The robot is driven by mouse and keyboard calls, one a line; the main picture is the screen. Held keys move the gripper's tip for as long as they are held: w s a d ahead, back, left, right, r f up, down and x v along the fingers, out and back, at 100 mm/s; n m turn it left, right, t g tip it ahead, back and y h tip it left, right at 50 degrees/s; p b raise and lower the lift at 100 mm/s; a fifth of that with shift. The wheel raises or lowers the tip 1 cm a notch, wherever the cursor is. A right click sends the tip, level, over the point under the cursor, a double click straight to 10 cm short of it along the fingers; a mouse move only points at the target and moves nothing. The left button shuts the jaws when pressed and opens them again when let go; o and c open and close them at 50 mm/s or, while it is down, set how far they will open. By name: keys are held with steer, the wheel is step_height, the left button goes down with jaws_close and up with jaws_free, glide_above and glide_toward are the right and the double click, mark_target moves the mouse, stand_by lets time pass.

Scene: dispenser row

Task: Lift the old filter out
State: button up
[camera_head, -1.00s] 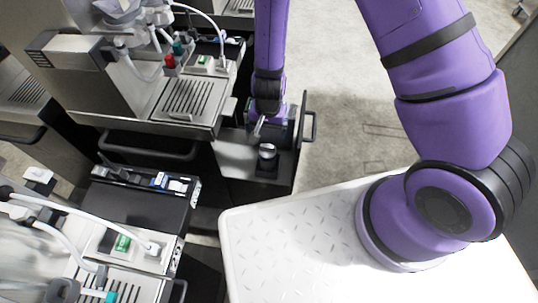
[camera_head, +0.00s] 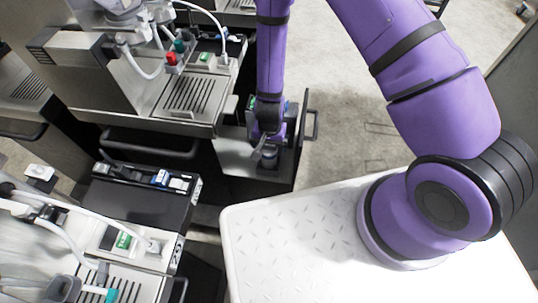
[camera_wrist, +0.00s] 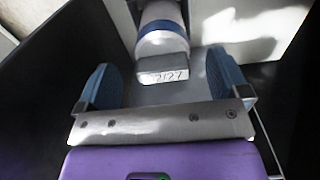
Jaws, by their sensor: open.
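The old filter (camera_wrist: 163,45) is a pale cylinder with a blue band and a grey end block marked with dark characters. It stands in an open drawer (camera_head: 232,158) of the dispenser, and in the head view its top (camera_head: 269,159) shows just below my gripper (camera_head: 266,148). In the wrist view my gripper (camera_wrist: 158,72) is open, with one blue-padded finger to each side of the filter's end block and visible gaps between. The filter's lower part is hidden.
The dispenser (camera_head: 120,80) with its drip grille stands left of the drawer. Another dispenser (camera_head: 150,205) stands in front at left. A white textured surface (camera_head: 290,240) lies at front right. Bare floor (camera_head: 340,90) is free right of the drawer.

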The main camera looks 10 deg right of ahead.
mark_target(269, 149)
steer(key=shift+w+f, duration=0.2)
steer(key=shift+f, duration=2)
steer(key=c, duration=1.1)
steer(key=shift+c, duration=0.2)
steer(key=shift+r, duration=0.1)
steer(key=shift+r, duration=4.95)
